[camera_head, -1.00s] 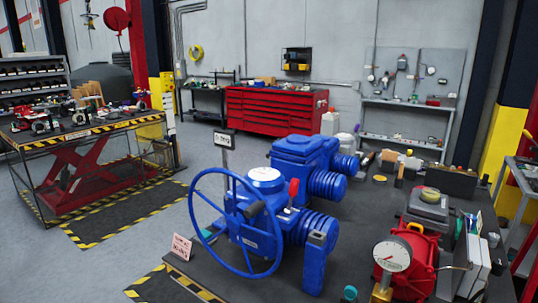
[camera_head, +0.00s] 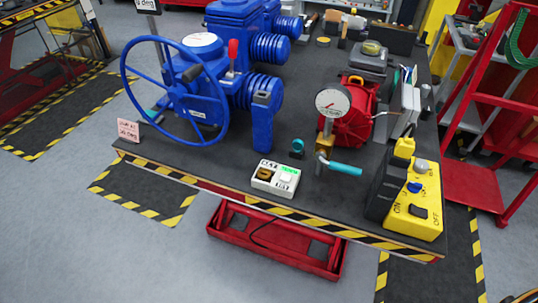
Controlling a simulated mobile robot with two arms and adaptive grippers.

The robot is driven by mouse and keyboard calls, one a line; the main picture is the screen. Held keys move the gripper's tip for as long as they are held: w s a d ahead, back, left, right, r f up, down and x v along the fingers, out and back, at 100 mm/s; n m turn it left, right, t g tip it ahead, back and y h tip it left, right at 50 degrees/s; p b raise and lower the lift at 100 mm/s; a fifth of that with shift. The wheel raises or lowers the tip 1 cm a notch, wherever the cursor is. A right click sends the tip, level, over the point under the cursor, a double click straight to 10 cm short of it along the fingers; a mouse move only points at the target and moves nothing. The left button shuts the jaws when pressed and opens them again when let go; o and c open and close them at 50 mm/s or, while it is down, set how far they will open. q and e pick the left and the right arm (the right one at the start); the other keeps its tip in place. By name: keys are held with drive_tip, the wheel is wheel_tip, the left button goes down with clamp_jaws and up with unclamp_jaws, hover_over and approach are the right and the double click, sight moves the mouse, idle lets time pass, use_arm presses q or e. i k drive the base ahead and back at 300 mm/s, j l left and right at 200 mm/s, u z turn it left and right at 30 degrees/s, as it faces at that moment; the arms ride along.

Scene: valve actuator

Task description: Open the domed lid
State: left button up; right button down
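A blue valve actuator (camera_head: 198,100) stands on the dark table at the upper left, with a large blue handwheel (camera_head: 131,71) on its left side. A round white top (camera_head: 203,41) sits on the actuator; it may be the domed lid, but its shape is too small to tell. A red lever (camera_head: 233,52) stands upright beside it. A second blue actuator (camera_head: 243,18) is behind, cut by the top edge. Neither of my grippers is in view.
The table's front edge has yellow-black tape (camera_head: 270,208). A red cart (camera_head: 470,185) stands right.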

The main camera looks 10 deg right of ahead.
sight(371, 63)
drive_tip(key=k+l+z, duration=0.1)
drive_tip(key=l+z, duration=0.2)
drive_tip(key=l, duration=0.4)
drive_tip(key=l+z, duration=0.35)
drive_tip(key=l, duration=0.4)
